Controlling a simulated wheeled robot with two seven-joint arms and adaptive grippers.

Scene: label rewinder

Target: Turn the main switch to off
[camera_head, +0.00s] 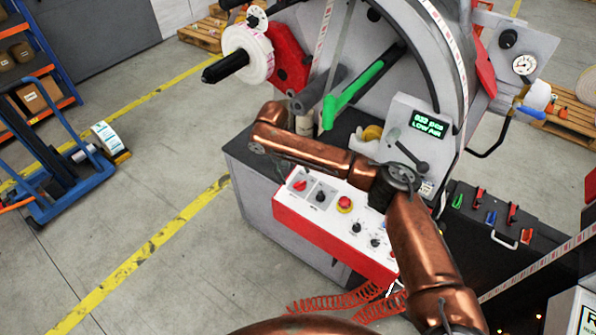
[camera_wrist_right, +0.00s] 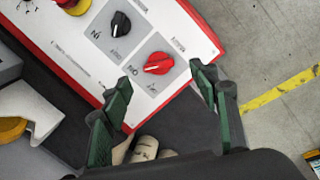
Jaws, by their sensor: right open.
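The main switch looks to be the red rotary knob (camera_head: 299,185) on a grey plate at the left end of the white, red-edged control panel (camera_head: 325,213). In the right wrist view the red knob (camera_wrist_right: 158,64) shows its grip bar lying nearly crosswise in the picture. My right gripper (camera_wrist_right: 161,76) is open, with its green-padded fingers on either side of the view and the knob between and just beyond the tips. Nothing is held. In the head view my copper right arm hides most of this gripper. My left gripper is out of view.
A black knob (camera_wrist_right: 120,24) sits beside the red one, then a red-and-yellow emergency button (camera_head: 344,204). A green lever arm (camera_head: 362,92) and a display box (camera_head: 425,128) stand behind my arm. Open floor lies left of the machine, with a blue cart (camera_head: 65,190).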

